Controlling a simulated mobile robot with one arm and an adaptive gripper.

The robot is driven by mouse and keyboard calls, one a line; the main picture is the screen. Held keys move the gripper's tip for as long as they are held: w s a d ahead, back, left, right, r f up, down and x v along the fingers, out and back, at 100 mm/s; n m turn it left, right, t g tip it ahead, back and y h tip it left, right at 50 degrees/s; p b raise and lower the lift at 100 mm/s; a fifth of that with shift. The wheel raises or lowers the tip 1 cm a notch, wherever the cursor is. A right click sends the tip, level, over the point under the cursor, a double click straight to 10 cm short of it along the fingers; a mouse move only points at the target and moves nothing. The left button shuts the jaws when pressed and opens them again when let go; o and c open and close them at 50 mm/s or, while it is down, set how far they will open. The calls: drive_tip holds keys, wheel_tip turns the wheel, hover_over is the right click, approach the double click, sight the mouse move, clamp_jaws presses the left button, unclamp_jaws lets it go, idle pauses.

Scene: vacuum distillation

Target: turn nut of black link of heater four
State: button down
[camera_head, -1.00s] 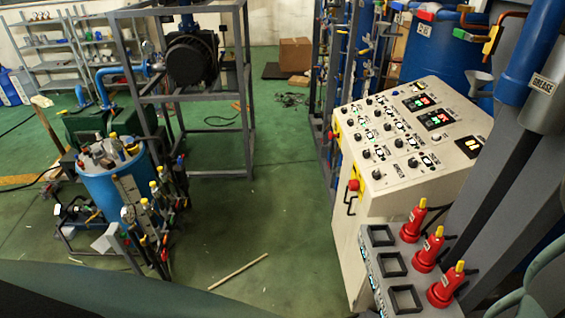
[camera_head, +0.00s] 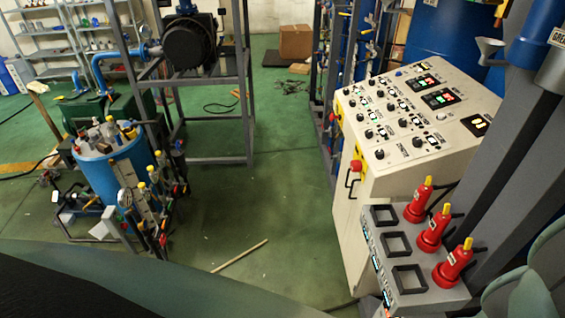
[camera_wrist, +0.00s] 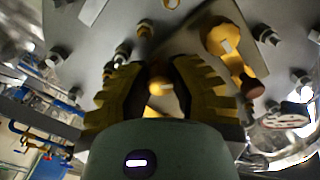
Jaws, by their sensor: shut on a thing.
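In the wrist view my gripper (camera_wrist: 160,95), with yellow and black ribbed fingers, is closed on a small orange-and-pale part, the nut (camera_wrist: 160,87), on a grey metal plate (camera_wrist: 80,28). The fingers cover its sides. I cannot make out the black link or any heater number. A larger orange handle-like fitting (camera_wrist: 226,48) stands up and to the right of the fingers, apart from them. My gripper is not in the head view.
Several bolts ring the plate, including one (camera_wrist: 124,50) close to the left finger. Pipes lie beyond both sides. In the head view a control panel (camera_head: 455,150) and red fittings (camera_head: 430,230) stand at right. The green floor (camera_head: 235,215) between the equipment is mostly clear.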

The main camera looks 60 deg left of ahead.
drive_tip(key=shift+w+f+m+b, duration=0.1)
drive_tip(key=shift+f+m+b, duration=0.1)
drive_tip(key=shift+m+b, duration=0.3)
drive_tip(key=c, duration=1.1)
unclamp_jaws()
drive_tip(key=shift+r, duration=0.1)
drive_tip(key=v, duration=1.2)
